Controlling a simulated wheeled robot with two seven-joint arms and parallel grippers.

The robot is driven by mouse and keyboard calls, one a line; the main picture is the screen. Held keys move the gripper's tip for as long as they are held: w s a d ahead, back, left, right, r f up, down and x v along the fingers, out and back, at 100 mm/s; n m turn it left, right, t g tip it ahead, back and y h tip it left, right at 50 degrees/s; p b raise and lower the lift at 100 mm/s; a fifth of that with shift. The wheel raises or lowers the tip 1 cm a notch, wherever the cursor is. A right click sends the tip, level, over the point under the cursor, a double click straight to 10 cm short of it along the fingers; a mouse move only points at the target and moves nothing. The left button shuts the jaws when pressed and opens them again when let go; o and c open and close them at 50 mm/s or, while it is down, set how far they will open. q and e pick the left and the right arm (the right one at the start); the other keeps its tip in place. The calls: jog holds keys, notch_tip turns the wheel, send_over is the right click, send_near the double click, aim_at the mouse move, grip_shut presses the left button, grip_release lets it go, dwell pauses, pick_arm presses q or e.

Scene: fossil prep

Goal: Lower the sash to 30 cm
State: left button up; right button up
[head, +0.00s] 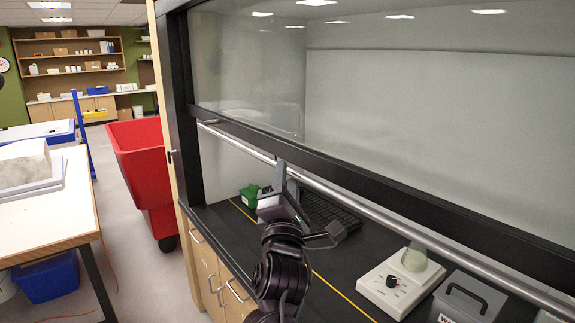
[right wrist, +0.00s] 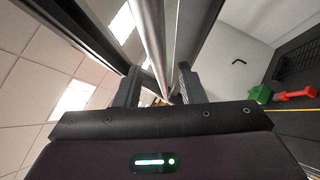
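The fume hood sash is a glass pane (head: 250,60) with a dark bottom frame (head: 350,172). A long silver handle bar (head: 400,228) runs along its lower edge. The sash is raised, with an open gap above the black worktop. My right gripper (head: 283,178) is at the bar, left of the middle of the head view. In the right wrist view, my right gripper (right wrist: 158,88) has its fingers apart, on either side of the silver bar (right wrist: 150,35), with gaps visible. Contact cannot be told. My left gripper is not in view.
On the hood's black worktop (head: 232,222) stand a white hotplate (head: 378,290) with a flask, a grey box (head: 468,299), a dark rack (head: 328,212) and a green item (head: 249,194). A red bin (head: 143,165) and a table (head: 85,222) are to the left.

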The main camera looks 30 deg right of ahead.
jog(key=shift+p+x, duration=0.35)
jog(key=shift+x, duration=1.15)
grip_shut()
jog(key=shift+f, duration=0.1)
